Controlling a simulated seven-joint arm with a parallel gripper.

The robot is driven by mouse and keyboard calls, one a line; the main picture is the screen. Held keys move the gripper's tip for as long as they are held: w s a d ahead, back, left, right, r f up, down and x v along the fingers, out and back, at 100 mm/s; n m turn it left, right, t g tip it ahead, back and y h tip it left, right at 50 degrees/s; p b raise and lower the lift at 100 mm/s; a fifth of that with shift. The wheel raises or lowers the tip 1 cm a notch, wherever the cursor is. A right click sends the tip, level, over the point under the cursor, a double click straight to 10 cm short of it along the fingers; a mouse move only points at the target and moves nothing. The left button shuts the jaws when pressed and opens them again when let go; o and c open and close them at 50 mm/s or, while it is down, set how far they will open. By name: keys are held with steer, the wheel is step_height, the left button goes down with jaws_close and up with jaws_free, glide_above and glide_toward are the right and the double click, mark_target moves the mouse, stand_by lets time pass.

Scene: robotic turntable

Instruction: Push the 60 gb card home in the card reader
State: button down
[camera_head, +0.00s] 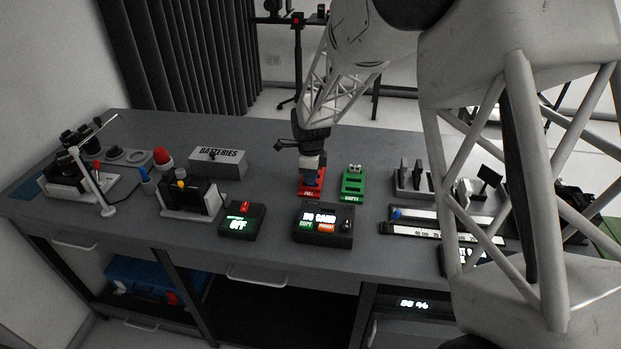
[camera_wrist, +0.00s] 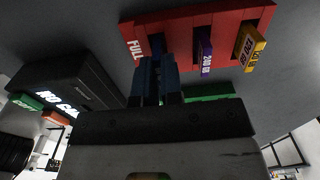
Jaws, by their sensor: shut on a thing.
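My gripper (camera_head: 311,172) reaches down at the red rack marked FULL (camera_head: 312,190), beyond the reader. In the wrist view its fingers (camera_wrist: 160,78) are shut at the red rack (camera_wrist: 190,25), on what looks like a dark blue card; its label is hidden. A purple card (camera_wrist: 204,55) and a yellow card (camera_wrist: 250,48) stand beside it in the rack; I cannot read their labels surely. The card reader (camera_head: 323,222) is a black box whose screen reads NO CARD. It also shows in the wrist view (camera_wrist: 75,80).
A green rack marked EMPTY (camera_head: 353,184) stands right of the red one. A black box reading OFF (camera_head: 242,219) is left of the reader. A grey BATTERIES box (camera_head: 218,163) is behind it. A slider unit (camera_head: 440,222) and slotted holder (camera_head: 412,180) are at right.

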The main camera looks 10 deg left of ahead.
step_height(320, 180, up, 10)
steer(key=shift+f, duration=0.25)
stand_by(0.3)
stand_by(0.5)
steer(key=s+d+r, duration=0.1)
steer(key=s+d, duration=0.5)
steer(key=s, duration=0.6)
steer(key=shift+s+d+r, duration=0.2)
steer(key=shift+s+d, duration=0.05)
steer(key=shift+d, duration=0.15)
steer(key=shift+f, duration=2.9)
steer(key=shift+f, duration=1.55)
stand_by(0.5)
